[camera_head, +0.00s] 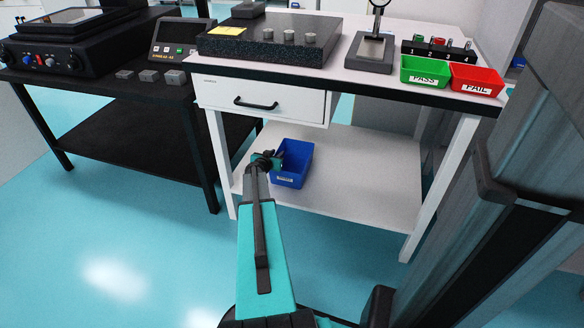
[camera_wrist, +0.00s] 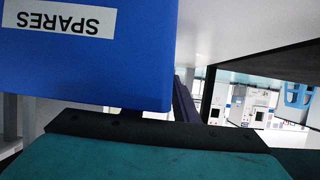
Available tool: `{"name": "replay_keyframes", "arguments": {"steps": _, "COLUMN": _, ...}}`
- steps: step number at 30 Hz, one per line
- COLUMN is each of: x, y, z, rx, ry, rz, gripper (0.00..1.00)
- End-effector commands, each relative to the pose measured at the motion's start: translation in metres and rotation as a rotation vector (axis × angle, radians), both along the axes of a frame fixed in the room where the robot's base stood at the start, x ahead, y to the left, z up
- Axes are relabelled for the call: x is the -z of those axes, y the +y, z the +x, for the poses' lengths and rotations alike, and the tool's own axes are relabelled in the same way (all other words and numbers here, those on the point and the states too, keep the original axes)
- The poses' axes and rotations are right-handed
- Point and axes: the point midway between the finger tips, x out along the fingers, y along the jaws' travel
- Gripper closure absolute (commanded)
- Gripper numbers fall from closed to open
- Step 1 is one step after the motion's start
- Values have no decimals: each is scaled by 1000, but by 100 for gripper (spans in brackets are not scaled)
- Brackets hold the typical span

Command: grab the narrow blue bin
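The narrow blue bin (camera_head: 296,168) stands upright on the lower shelf of the white workbench, near its left end. In the wrist view the bin (camera_wrist: 120,75) fills the upper left, close to the camera, with its white SPARES label (camera_wrist: 58,17) upside down. My gripper (camera_head: 275,158) is at the bin's left side in the head view, overlapping its edge. In the wrist view a dark finger runs along the bin's right edge. The other finger is not clearly visible. I cannot tell whether the fingers touch the bin or how far they are open.
The white lower shelf (camera_head: 365,180) is clear to the bin's right. A white drawer (camera_head: 258,100) with a black handle hangs above the bin. A white table leg (camera_head: 219,160) stands left of my gripper. Green PASS (camera_head: 425,71) and red FAIL (camera_head: 476,78) bins sit on the benchtop.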

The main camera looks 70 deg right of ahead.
Motion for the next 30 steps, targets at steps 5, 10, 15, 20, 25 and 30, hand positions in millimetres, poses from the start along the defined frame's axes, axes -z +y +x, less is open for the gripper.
{"name": "replay_keyframes", "arguments": {"steps": 5, "x": 2, "y": -5, "z": 0, "rx": 0, "ry": 0, "rz": 0, "gripper": 74}}
{"name": "replay_keyframes", "arguments": {"steps": 10, "x": 2, "y": -5, "z": 0, "rx": 0, "ry": 0, "rz": 0, "gripper": 74}}
{"name": "replay_keyframes", "arguments": {"steps": 15, "x": 2, "y": -5, "z": 0, "rx": 0, "ry": 0, "rz": 0, "gripper": 74}}
{"name": "replay_keyframes", "arguments": {"steps": 20, "x": 2, "y": -5, "z": 0, "rx": 0, "ry": 0, "rz": 0, "gripper": 74}}
{"name": "replay_keyframes", "arguments": {"steps": 25, "x": 2, "y": -5, "z": 1, "rx": 0, "ry": 1, "rz": 0, "gripper": 99}}
{"name": "replay_keyframes", "arguments": {"steps": 30, "x": 2, "y": -5, "z": 1, "rx": -1, "ry": 0, "rz": 0, "gripper": 100}}
